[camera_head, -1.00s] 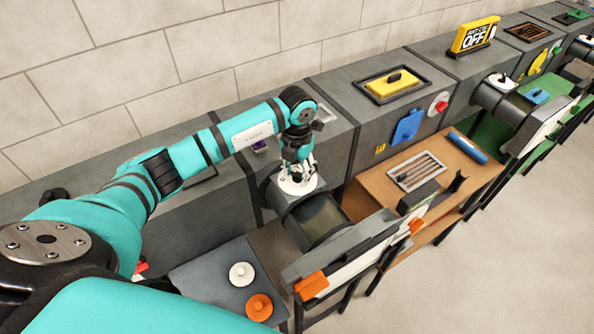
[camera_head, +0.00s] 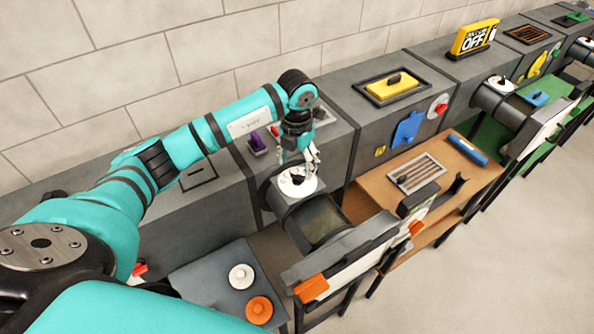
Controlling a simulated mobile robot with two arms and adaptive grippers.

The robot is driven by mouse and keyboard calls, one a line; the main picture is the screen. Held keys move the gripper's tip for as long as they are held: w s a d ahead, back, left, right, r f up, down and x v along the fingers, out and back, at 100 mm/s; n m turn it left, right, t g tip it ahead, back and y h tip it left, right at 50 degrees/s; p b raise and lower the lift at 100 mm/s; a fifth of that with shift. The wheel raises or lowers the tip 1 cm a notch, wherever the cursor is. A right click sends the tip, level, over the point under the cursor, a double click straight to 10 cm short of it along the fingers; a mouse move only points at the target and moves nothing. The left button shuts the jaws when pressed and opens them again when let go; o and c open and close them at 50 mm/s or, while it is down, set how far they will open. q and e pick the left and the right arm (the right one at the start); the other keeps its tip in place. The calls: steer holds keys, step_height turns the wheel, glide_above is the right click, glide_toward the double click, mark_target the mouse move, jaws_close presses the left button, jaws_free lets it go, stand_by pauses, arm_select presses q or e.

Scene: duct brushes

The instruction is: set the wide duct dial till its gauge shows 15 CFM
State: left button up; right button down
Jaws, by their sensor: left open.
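A white round dial (camera_head: 299,182) with a dark centre sits on top of the grey duct stub that juts out from the long duct. My left gripper (camera_head: 299,170) points down just above this dial, its fingers open around or over the dial's middle; I cannot tell whether they touch it. A gauge reading cannot be made out in this view. Another similar white dial (camera_head: 501,83) sits on a farther duct stub at the right. My right gripper does not show.
A grey table (camera_head: 213,283) holds a white knob (camera_head: 242,277) and an orange knob (camera_head: 259,310). A wooden table (camera_head: 385,192) holds a slotted tray (camera_head: 432,181) and a blue cylinder (camera_head: 467,149). A purple item (camera_head: 257,143) stands on the duct beside my left arm.

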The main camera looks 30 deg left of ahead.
mark_target(297, 176)
arm_select(q)
step_height(297, 176, up, 8)
steer(key=shift+f, duration=0.15)
stand_by(0.6)
